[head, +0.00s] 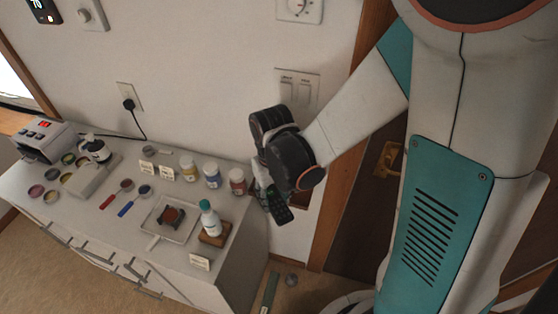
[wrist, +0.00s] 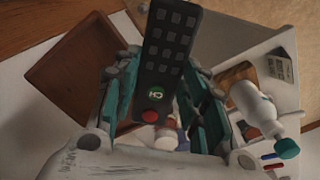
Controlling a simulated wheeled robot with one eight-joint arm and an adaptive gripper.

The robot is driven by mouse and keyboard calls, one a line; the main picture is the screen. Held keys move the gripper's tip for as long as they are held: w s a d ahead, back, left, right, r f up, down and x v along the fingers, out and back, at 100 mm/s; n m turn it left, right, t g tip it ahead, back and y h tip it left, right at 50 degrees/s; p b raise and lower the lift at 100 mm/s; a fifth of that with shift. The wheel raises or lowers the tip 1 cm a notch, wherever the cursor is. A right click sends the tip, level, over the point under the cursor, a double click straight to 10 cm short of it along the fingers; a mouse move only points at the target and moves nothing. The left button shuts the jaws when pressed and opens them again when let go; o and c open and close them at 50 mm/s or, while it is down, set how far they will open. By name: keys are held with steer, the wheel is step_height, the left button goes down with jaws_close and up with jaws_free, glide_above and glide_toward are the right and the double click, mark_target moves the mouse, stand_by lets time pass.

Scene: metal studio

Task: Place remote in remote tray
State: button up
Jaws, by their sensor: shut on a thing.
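A dark remote (head: 280,213) with rows of grey buttons hangs in my gripper (head: 268,190), beside the right end of the cabinet. In the head view my gripper and arm hide most of that area.
The white cabinet top (head: 105,220) holds several jars (head: 212,175), a white bottle (head: 210,218) with a teal cap, a white square dish (head: 165,235), spoons and a grey machine (head: 45,142). The wall with switches (head: 297,88) stands close behind my gripper.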

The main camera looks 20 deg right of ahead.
steer(key=w+d, duration=0.4)
steer(key=w, duration=0.1)
steer(key=w+d+b, duration=0.1)
steer(key=w+d, duration=0.1)
steer(key=w, duration=0.1)
steer(key=shift+w, duration=0.2)
steer(key=shift+w+d+f+b, duration=0.15)
steer(key=shift+f+b, duration=0.2)
steer(key=shift+f, duration=0.55)
steer(key=shift+w+d+f+b, duration=0.1)
steer(key=shift+f+b, duration=0.25)
steer(key=shift+f, duration=0.5)
steer(key=shift+f, duration=0.2)
steer(key=o, duration=1.1)
steer(key=shift+r, duration=0.2)
